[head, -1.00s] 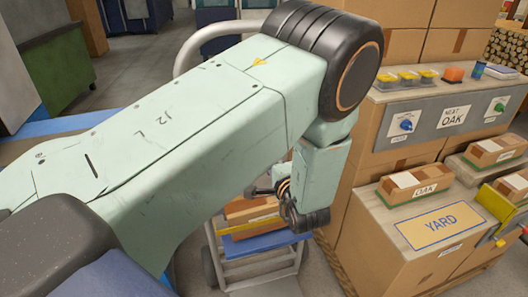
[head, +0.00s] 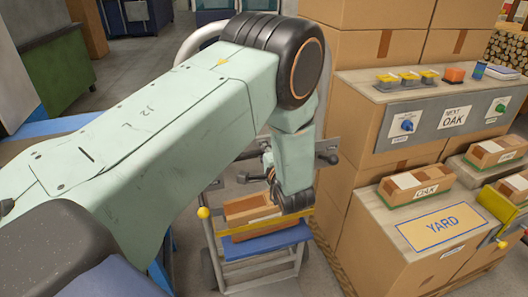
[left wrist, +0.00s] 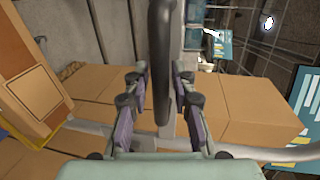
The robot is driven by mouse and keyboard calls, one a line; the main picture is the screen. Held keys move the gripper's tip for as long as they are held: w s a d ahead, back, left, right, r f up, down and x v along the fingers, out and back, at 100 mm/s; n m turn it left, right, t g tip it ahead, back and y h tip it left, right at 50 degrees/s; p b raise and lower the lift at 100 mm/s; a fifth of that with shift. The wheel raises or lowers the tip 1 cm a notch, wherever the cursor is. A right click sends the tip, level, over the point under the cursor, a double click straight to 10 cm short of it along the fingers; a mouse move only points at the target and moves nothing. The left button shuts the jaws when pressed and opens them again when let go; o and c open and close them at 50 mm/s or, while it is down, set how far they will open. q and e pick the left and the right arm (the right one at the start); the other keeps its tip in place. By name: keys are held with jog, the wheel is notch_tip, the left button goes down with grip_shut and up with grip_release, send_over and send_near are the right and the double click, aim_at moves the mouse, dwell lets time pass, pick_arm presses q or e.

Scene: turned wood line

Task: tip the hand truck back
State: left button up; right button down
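The hand truck (head: 203,38) stands behind and below my left arm, with a pale tube frame, partly hidden by the arm. A cardboard box (head: 248,210) rests on it above a blue ledge (head: 262,244), with a yellow bar across the front. A grip bar with dark knobs shows beside my left wrist. My left gripper (head: 268,163) is mostly hidden by its own wrist in the head view. In the left wrist view the left gripper (left wrist: 161,88) is open, with a dark bar (left wrist: 160,50) running between its fingers and gaps on both sides. My right gripper is out of view.
Large stacked cartons (head: 345,130) stand close on the right of the hand truck. A green cabinet (head: 57,62) stands far left. Some grey floor shows at the back.

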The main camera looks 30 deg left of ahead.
pick_arm(q)
grip_shut()
jog(key=shift+a, duration=0.1)
dwell(0.3)
